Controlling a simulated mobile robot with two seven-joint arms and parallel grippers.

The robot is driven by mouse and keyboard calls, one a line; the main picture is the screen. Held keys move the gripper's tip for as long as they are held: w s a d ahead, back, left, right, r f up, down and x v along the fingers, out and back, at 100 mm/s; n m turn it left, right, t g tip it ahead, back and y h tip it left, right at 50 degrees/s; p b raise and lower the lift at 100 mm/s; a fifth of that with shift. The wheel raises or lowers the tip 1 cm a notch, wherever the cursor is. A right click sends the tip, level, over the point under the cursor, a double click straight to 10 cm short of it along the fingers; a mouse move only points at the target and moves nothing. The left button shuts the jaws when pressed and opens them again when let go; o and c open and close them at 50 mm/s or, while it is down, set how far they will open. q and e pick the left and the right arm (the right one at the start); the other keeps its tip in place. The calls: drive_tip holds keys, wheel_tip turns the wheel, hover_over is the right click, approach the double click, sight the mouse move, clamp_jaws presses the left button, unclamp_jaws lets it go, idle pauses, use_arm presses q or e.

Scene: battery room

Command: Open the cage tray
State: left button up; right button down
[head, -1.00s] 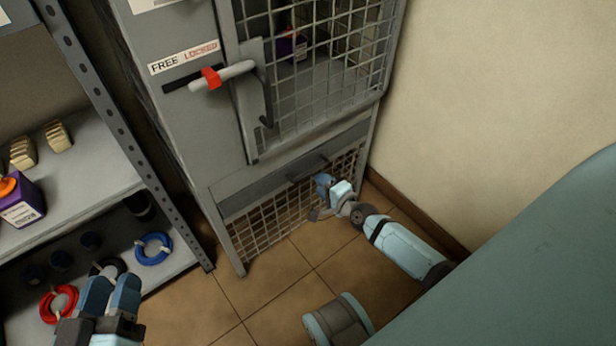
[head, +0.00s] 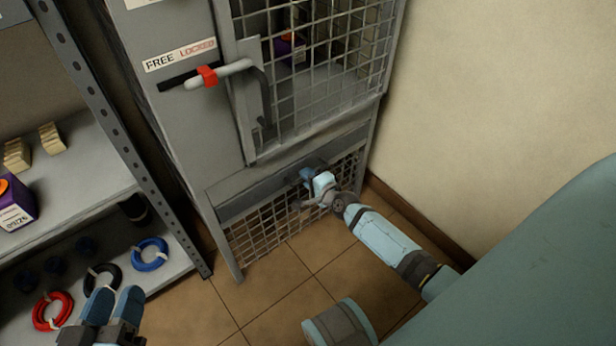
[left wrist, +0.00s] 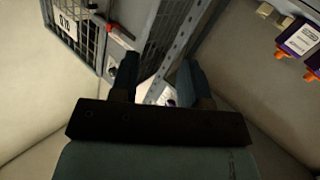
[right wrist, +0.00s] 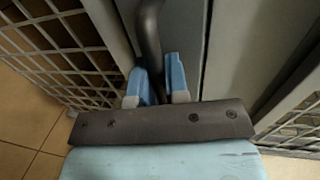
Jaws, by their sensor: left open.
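The cage tray (head: 250,198) is the low grey front at the foot of the cage cabinet, with a solid upper band and mesh below. It looks closed. My right gripper (head: 305,178) is at the tray's handle, which it mostly hides in the head view. In the right wrist view the dark handle bar (right wrist: 149,30) runs down between the close-set blue fingers (right wrist: 160,82), which look shut on it. My left gripper (head: 113,305) is open and empty at the lower left, away from the cabinet; it also shows in the left wrist view (left wrist: 160,85).
Above the tray is a mesh door (head: 310,75) with a grey latch lever (head: 222,73) under a FREE/LOCKED label (head: 180,55). Shelves (head: 85,180) at left hold cable coils and a purple box (head: 14,203). A wall stands close at right. The tiled floor (head: 265,300) before the tray is clear.

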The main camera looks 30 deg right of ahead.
use_arm(q)
wheel_tip(320, 180, up, 6)
drive_tip(key=t+p, duration=0.2)
drive_tip(key=p, duration=0.2)
drive_tip(key=shift+a+n+t, duration=0.2)
drive_tip(key=shift+n+t, duration=0.1)
drive_tip(key=shift+n, duration=0.1)
use_arm(e)
drive_tip(key=f+v, duration=0.2)
drive_tip(key=v, duration=1)
drive_tip(key=s+f+v, duration=0.1)
drive_tip(key=f+v, duration=0.2)
drive_tip(key=v, duration=1)
drive_tip(key=shift+d, duration=0.15)
drive_tip(key=shift+s, duration=0.1)
drive_tip(key=c, duration=1.1)
unclamp_jaws()
drive_tip(key=shift+c, duration=0.2)
use_arm(q)
drive_tip(key=shift+r, duration=0.3)
drive_tip(key=shift+r, duration=0.1)
